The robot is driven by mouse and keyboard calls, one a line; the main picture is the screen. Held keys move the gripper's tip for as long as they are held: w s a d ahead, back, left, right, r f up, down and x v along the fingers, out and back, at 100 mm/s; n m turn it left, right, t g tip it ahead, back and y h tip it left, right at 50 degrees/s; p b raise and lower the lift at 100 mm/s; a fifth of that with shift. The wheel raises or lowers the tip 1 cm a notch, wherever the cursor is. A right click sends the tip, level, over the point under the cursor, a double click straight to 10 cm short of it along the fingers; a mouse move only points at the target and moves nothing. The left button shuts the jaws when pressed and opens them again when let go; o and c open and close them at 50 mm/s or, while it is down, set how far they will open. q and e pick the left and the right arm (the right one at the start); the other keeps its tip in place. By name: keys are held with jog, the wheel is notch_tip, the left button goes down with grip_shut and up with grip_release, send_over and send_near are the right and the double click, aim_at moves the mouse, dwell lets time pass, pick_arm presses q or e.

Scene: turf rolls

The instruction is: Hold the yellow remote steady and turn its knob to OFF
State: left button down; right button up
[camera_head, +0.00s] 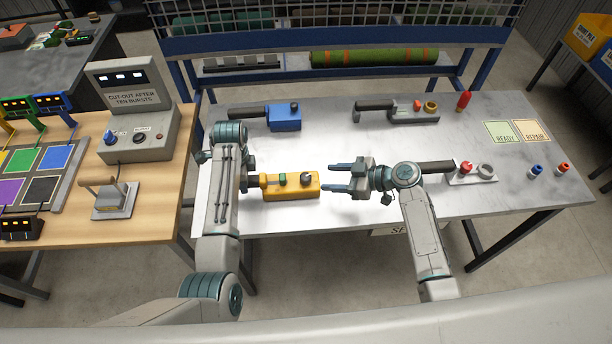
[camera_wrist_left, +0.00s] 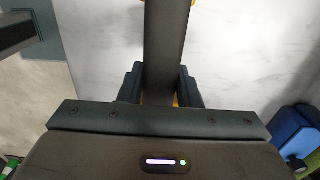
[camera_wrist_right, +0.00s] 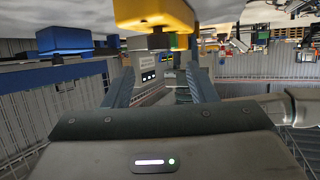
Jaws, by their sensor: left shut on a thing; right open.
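The yellow remote (camera_head: 293,192) is level over the middle of the table. It has a green button (camera_head: 282,178) and a dark grey knob (camera_head: 307,175) on top; I cannot read the knob's setting. My left gripper (camera_wrist_left: 160,80) is shut on the remote's dark handle (camera_wrist_left: 166,45); in the head view my own wrist mostly hides this grip. My right gripper (camera_head: 333,178) is open and empty, just right of the remote, fingers pointing at its knob end. In the right wrist view the remote (camera_wrist_right: 150,12) shows at the top, beyond the open fingers (camera_wrist_right: 160,82).
A blue remote (camera_head: 284,117) and a grey one (camera_head: 412,111) lie at the back of the table. Another grey remote (camera_head: 474,175) lies right of my right gripper. READY (camera_head: 504,132) and REPAIR (camera_head: 532,130) patches are at the right. A console (camera_head: 130,105) stands left.

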aim_at(308, 177)
jog(key=x, duration=0.8)
jog(key=shift+w+a+f, duration=0.1)
jog(key=shift+a+f, duration=0.15)
jog(key=shift+a, duration=0.1)
jog(key=c, duration=1)
